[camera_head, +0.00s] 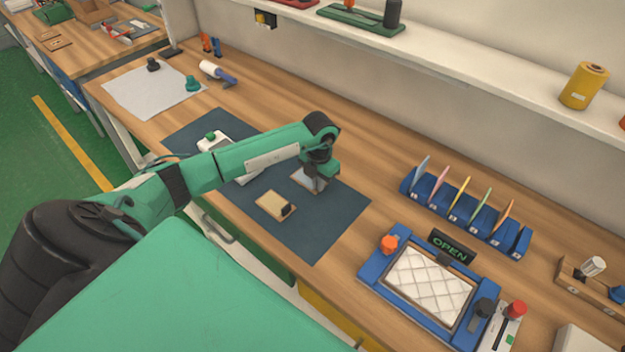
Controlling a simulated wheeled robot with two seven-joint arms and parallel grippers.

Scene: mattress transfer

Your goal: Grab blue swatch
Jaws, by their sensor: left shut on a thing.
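A blue rack (463,222) on the right half of the bench holds several thin coloured swatches standing up in a row. The light blue swatch (422,167) is in the leftmost slot, with a pink one beside it. My left gripper (317,186) is over the dark mat, to the left of the rack and apart from it. It is shut on a small pale piece (303,178) at the mat's far right part; its fingers partly hide this piece. My right gripper is not in view.
A tan block with a dark knob (275,205) lies on the dark mat (310,239). A blue frame holding a white quilted pad (430,284) and an OPEN sign (453,246) are in front of the rack. A shelf (480,85) runs along the wall. Bare bench lies between mat and rack.

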